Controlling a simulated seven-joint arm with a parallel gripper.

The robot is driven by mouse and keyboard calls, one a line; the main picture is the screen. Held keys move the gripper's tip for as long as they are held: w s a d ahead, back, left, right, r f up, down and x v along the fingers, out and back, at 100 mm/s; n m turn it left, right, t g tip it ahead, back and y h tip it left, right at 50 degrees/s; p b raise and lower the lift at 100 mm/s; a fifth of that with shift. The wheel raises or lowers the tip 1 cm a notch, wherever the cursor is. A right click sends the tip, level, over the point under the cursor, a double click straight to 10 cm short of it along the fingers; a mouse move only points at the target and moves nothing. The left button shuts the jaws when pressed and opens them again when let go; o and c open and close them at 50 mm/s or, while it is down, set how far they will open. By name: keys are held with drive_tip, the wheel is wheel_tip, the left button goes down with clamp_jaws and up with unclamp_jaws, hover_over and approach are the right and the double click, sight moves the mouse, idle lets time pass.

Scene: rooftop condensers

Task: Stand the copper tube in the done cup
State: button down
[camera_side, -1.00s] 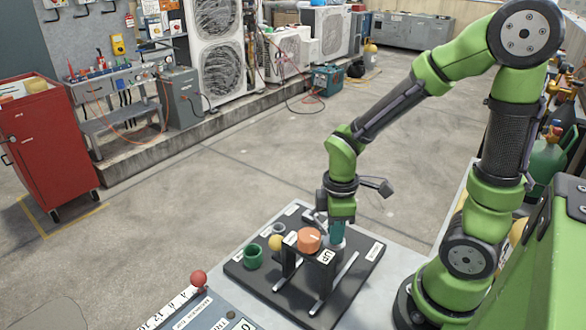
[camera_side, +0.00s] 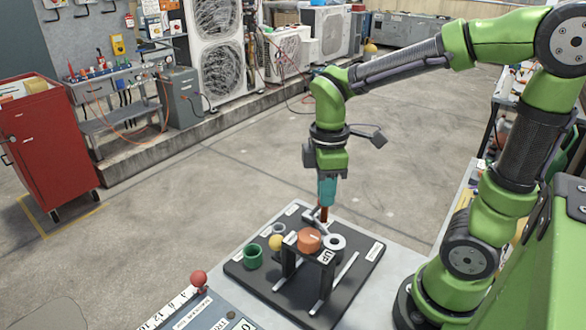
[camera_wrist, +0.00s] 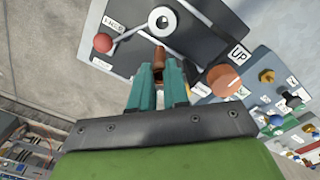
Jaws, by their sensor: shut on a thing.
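My gripper (camera_side: 326,203) is shut on the copper tube (camera_side: 324,215) and holds it upright above the black board, near the back of the stand. In the wrist view the copper tube (camera_wrist: 159,58) sits between the teal fingers of my gripper (camera_wrist: 160,70). A grey round cup with a dark hole (camera_side: 334,243) stands on the board, below and slightly right of the tube. A green open cup (camera_side: 253,257) stands at the board's left. I cannot read which cup is marked done.
An orange cylinder (camera_side: 309,240) sits on the stand marked UP (camera_side: 327,257). A yellow ball (camera_side: 276,242) and a small grey ring (camera_side: 278,229) lie beside it. The air around my gripper is clear.

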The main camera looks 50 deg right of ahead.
drive_tip(key=w+a+f+n, duration=0.5)
drive_tip(key=w+a+f, duration=0.1)
drive_tip(key=w+a, duration=0.4)
drive_tip(key=shift+w+a, duration=0.35)
drive_tip(key=shift+w, duration=0.1)
drive_tip(key=shift+f, duration=2)
idle(1.3)
drive_tip(key=c, duration=1)
unclamp_jaws()
drive_tip(key=shift+c, duration=0.2)
wheel_tip(320, 180, up, 17)
drive_tip(key=shift+f, duration=0.1)
